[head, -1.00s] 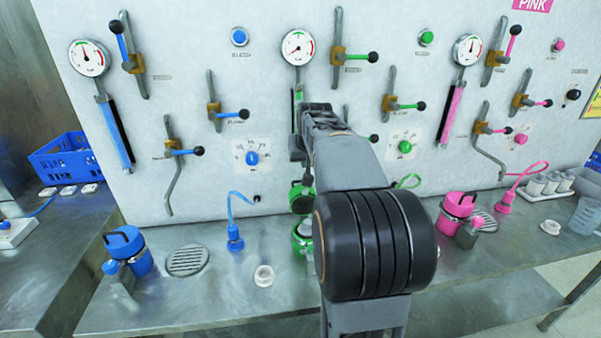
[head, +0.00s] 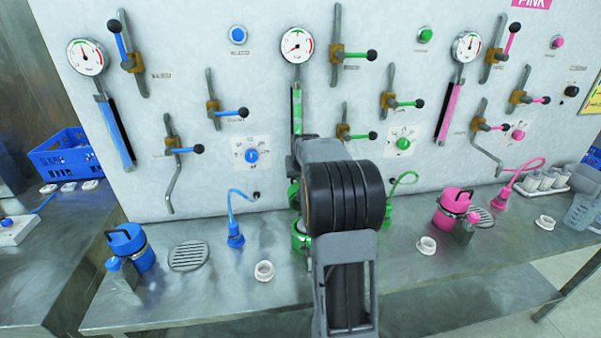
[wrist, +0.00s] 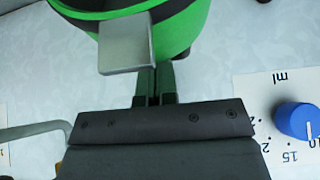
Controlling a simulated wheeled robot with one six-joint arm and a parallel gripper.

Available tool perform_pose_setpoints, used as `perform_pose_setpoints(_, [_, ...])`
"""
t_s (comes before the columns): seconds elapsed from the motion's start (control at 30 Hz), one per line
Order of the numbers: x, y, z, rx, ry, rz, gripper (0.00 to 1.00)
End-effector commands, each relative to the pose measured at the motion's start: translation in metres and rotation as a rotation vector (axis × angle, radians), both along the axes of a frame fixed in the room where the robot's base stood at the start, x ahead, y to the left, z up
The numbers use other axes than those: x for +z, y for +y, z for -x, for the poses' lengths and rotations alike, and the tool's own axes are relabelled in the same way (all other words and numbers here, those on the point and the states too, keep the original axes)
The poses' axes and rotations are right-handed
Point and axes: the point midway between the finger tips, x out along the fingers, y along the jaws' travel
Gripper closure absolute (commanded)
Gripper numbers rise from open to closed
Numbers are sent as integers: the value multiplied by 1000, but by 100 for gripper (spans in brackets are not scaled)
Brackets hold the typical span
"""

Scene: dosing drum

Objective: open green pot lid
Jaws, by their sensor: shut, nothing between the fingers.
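The green pot (head: 300,240) stands on the steel counter in the head view, largely hidden behind my arm. A separate green part (head: 293,195) shows above it, looking like the lid raised on edge, though my arm covers most of it. In the wrist view a green and black round piece (wrist: 190,22) fills the top, with a grey metal tab (wrist: 126,45) in front. I cannot tell whether this piece is lid or pot. My gripper (wrist: 153,82) is shut and empty, its fingertips close below the tab; contact is unclear. The arm hides it in the head view.
A blue pot (head: 130,247) and a pink pot (head: 454,208) stand to either side. White cups (head: 264,271) and a blue hose nozzle (head: 235,235) are nearby. The wall panel carries valve levers, gauges and a blue dial (wrist: 298,120).

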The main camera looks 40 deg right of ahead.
Motion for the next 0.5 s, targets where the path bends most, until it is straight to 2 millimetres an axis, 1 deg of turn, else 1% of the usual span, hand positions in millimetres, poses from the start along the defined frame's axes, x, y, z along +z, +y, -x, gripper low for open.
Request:
perform_pose_setpoints(0.33, [-1,0,-1,0,0,0,100])
perform_pose_setpoints(0.5, [-8,-5,-10,0,0,0,100])
